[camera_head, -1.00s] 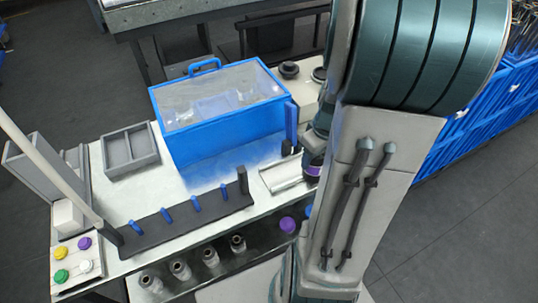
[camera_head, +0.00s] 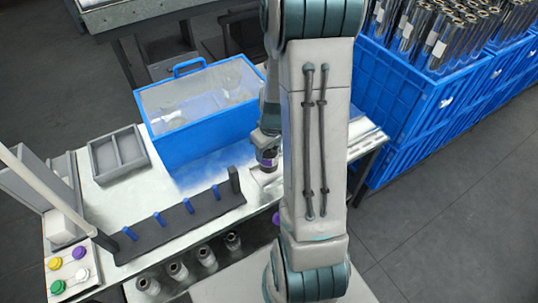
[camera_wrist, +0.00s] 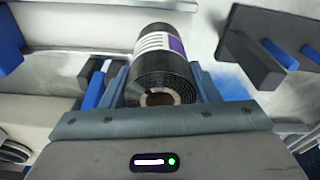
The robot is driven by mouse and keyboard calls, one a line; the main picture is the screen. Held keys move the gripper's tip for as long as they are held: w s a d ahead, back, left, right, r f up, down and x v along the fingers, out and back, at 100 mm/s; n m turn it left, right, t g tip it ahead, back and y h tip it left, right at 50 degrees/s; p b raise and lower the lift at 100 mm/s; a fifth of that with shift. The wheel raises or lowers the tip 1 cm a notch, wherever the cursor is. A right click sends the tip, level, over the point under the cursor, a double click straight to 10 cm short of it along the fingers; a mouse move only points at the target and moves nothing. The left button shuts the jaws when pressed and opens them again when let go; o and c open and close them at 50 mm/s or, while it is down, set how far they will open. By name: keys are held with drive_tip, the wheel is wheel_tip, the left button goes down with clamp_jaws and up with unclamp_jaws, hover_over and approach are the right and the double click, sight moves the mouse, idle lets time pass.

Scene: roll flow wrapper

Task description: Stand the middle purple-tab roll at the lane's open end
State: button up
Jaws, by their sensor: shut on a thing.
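My gripper (camera_wrist: 163,88) is shut on a black roll (camera_wrist: 164,75) with a white label and a purple tab (camera_wrist: 176,45). The roll's end and hollow core face the wrist camera. In the head view my gripper (camera_head: 266,152) holds the roll (camera_head: 267,162) upright over the table, just right of the blue box. A pale strip (camera_head: 261,178), perhaps the lane, lies just below the roll. My arm hides its right part. I cannot tell whether the roll touches the surface.
The blue clear-topped box (camera_head: 205,135) stands behind. A dark rack with blue pegs (camera_head: 180,225) lies to the left, with an upright post at its right end. Several rolls (camera_head: 205,257) stand below the table's front edge. Blue crates (camera_head: 420,110) are at right.

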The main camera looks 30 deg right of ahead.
drive_tip(key=shift+f, duration=1.85)
drive_tip(key=shift+f, duration=0.1)
drive_tip(key=shift+f, duration=0.15)
drive_tip(key=o, duration=1.2)
